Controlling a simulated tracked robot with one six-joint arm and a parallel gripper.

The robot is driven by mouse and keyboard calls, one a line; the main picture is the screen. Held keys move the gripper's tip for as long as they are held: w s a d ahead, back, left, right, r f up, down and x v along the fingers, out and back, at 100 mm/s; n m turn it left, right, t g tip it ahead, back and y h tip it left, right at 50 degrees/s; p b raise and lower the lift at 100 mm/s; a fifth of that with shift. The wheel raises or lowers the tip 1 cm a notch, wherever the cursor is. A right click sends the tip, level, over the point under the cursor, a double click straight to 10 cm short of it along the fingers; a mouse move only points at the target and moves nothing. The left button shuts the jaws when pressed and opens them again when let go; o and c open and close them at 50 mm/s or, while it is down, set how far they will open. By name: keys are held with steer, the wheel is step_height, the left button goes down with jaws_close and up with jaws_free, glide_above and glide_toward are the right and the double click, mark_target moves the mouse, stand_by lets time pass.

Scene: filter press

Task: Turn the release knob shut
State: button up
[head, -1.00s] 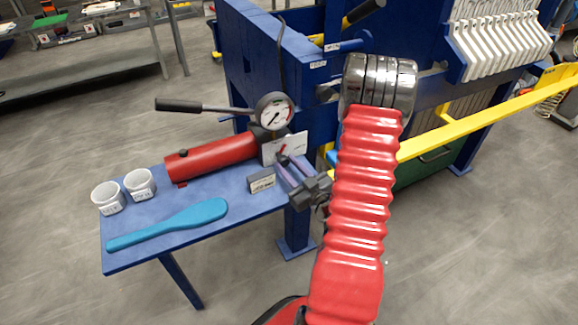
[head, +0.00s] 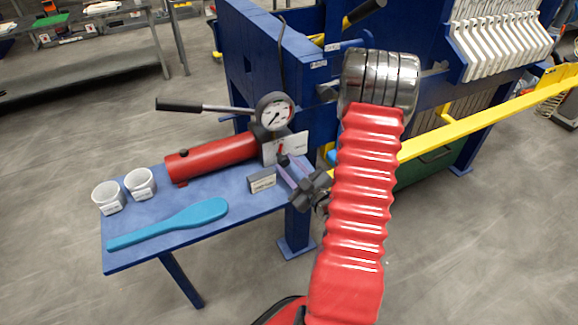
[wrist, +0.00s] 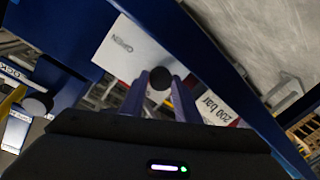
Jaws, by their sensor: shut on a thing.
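The release knob (head: 283,160) is a small black knob in front of a white plate (head: 298,145) at the end of the red pump cylinder (head: 215,157). A red pointer on the plate stands nearly upright. In the wrist view the round black knob (wrist: 160,77) sits between my two purple fingers. The white plate behind it reads "OPEN" (wrist: 124,45). My gripper (head: 289,166) is shut on the knob, and its fingertips also show in the wrist view (wrist: 160,88). The rest of the plate's writing is partly hidden by the fingers.
A pressure gauge (head: 274,111) and a black-handled lever (head: 180,104) stand above the cylinder. Two white cups (head: 108,197), a blue paddle (head: 175,222) and a small label block (head: 262,180) are on the blue bench (head: 125,262). The blue press frame rises behind.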

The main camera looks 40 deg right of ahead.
steer(key=shift+a+n, duration=0.15)
steer(key=shift+n, duration=1.05)
steer(key=o, duration=0.8)
steer(key=shift+c, duration=0.2)
steer(key=shift+s, duration=0.1)
